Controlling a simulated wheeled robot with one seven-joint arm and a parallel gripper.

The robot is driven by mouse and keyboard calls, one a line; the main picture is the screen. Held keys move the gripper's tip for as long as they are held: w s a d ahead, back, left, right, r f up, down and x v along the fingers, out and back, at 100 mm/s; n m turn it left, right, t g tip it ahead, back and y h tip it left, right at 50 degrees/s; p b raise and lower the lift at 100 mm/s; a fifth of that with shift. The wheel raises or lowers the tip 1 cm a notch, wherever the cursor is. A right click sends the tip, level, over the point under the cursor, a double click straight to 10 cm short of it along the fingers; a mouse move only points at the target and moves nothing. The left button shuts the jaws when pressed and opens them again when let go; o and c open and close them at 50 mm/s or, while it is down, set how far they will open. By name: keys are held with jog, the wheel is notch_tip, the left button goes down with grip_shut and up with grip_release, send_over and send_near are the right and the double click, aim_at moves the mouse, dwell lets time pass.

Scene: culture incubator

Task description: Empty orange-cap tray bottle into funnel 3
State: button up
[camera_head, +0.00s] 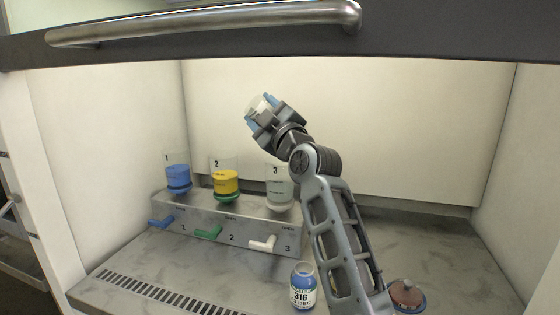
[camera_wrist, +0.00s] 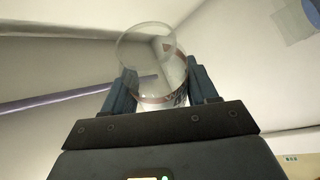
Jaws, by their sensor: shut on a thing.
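My gripper (camera_head: 262,112) is raised above the funnel row, shut on a clear bottle (camera_head: 257,104). In the wrist view the bottle (camera_wrist: 155,62) sits between the two fingers of my gripper (camera_wrist: 163,90), see-through at its far end, with a partly hidden label near the fingers. No cap shows on it; its contents are hard to tell. Funnel 3 (camera_head: 279,192) is a clear cup with a whitish look, below and slightly right of my gripper. A brown-orange cap (camera_head: 406,293) lies at the lower right on a blue-rimmed round piece (camera_head: 421,308), partly behind my arm.
Funnel 1 (camera_head: 178,178) holds blue and funnel 2 (camera_head: 226,184) yellow. They stand on a grey stand (camera_head: 206,221) with blue, green and white levers. An uncapped blue bottle (camera_head: 303,290) marked 316 stands in front. A door handle (camera_head: 205,22) crosses the top.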

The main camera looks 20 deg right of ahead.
jog(key=shift+s+d+r+m+t+h+p, duration=0.1)
jog(key=shift+d+m+t+h+p, duration=0.2)
jog(key=shift+m, duration=0.45)
jog(key=shift+w+d+r+m+t+h+p, duration=0.2)
jog(key=shift+m+h, duration=0.25)
jog(key=shift+m, duration=0.35)
jog(key=shift+s+d+r+m+t+h+p, duration=0.1)
jog(key=shift+s+d+m+h, duration=0.2)
jog(key=shift+m, duration=0.45)
jog(key=shift+w+f, duration=0.1)
jog(key=shift+f, duration=0.05)
dwell(0.6)
